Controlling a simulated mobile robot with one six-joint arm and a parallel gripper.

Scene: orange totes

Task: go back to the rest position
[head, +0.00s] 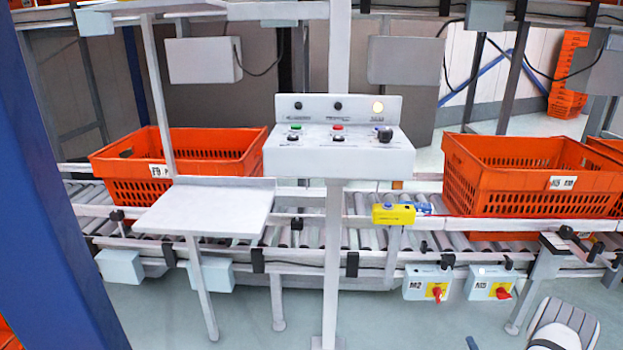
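My gripper is not visible in the head view. A pale grey, rounded part with dark stripes (565,325) shows at the lower right edge; it may be a piece of my arm, but I cannot tell. No fingertips show, so whether the gripper holds anything is hidden.
A control panel (340,158) on a post stands at centre, beside a white shelf (205,212). Behind, a roller conveyor (300,235) carries orange totes left (215,140) and right (480,215). A blue pillar (55,180) blocks the left.

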